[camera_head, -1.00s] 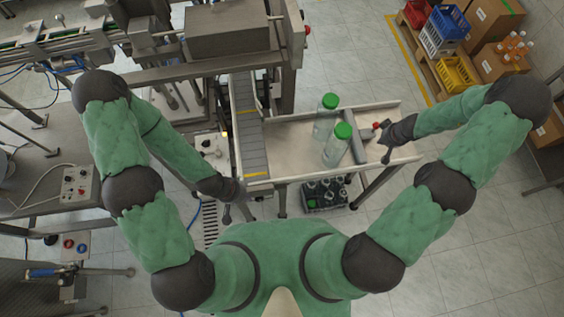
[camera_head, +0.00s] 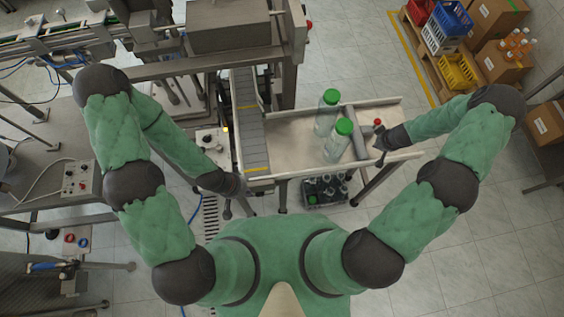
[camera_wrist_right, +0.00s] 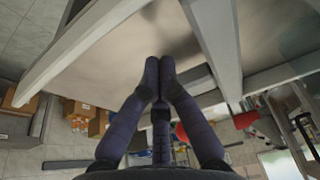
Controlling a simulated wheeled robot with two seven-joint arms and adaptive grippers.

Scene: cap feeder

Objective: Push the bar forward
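A grey metal bar (camera_head: 359,139) lies across the pale tray (camera_head: 290,128), to the right of two clear bottles (camera_head: 325,118) (camera_head: 336,146) with green caps. The bar also shows in the right wrist view (camera_wrist_right: 214,38). My right gripper (camera_head: 380,160) is just right of the bar, low over the tray. In the right wrist view its fingertips (camera_wrist_right: 160,64) meet with nothing between them, beside the bar. I cannot tell whether they touch it. My left gripper (camera_head: 239,211) hangs by the tray's front left corner, its fingers apart and empty.
A red knob (camera_head: 378,122) stands by the bar's right side. A grey conveyor (camera_head: 249,122) adjoins the tray on the left. Raised rims (camera_head: 335,169) edge the tray. A dark crate of bottles (camera_head: 326,195) sits below. Pallet and boxes (camera_head: 497,60) are at the far right.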

